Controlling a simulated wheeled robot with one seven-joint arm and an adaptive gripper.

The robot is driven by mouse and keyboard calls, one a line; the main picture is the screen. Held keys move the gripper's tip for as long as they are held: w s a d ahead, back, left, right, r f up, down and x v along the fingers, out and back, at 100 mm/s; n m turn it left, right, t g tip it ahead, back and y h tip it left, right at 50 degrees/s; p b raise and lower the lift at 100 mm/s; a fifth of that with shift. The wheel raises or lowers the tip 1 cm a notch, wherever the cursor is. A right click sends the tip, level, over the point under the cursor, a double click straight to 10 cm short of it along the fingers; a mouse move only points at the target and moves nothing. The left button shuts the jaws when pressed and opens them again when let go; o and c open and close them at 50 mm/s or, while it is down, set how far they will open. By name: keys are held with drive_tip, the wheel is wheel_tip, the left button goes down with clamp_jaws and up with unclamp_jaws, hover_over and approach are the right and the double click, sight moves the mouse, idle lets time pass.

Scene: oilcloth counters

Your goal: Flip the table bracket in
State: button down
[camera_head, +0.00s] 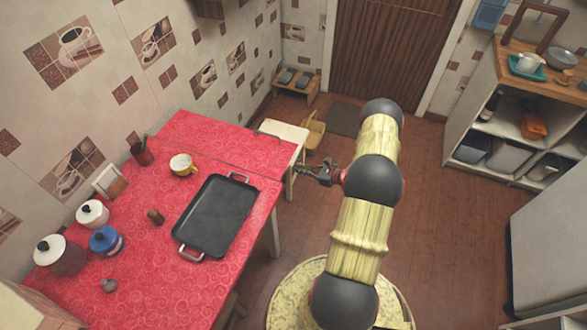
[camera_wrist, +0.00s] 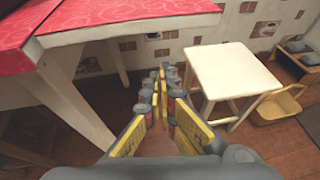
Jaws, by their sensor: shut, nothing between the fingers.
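The red-topped table (camera_head: 250,190) fills the left of the head view, with a seam between its main top and a far leaf (camera_head: 225,135). In the wrist view, the red top (camera_wrist: 100,14) has a pale edge below it, a near pale leg (camera_wrist: 72,95) and another pale upright (camera_wrist: 119,63) farther back. I cannot tell which pale part is the bracket. My gripper (camera_head: 302,169) is beside the table's right edge, near the seam. In the wrist view, my gripper (camera_wrist: 170,78) is shut and empty, low between the table and a white stool.
The white stool (camera_wrist: 230,68) stands close on the right, with a yellow chair (camera_wrist: 277,106) beyond it. The wooden floor (camera_head: 455,225) right of my arm is clear.

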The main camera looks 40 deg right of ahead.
drive_tip(key=shift+s+d+r, duration=0.1)
drive_tip(key=shift+s, duration=0.15)
drive_tip(key=a+f+m+t+b, duration=0.3)
drive_tip(key=a+f+m+b, duration=0.5)
drive_tip(key=f+m, duration=0.3)
drive_tip(key=shift+s+d+r+m+t+h, duration=0.2)
drive_tip(key=shift+d+r+m+t+h, duration=0.4)
drive_tip(key=shift+m, duration=0.95)
drive_tip(key=shift+s+d+r+m+t+h, duration=0.3)
drive_tip(key=shift+r+m+t, duration=0.35)
drive_tip(key=shift+r+m, duration=0.7)
drive_tip(key=shift+s+d+r+m+t+h, duration=0.1)
drive_tip(key=shift+d+r+m+t+h, duration=0.45)
drive_tip(key=shift+m, duration=1.25)
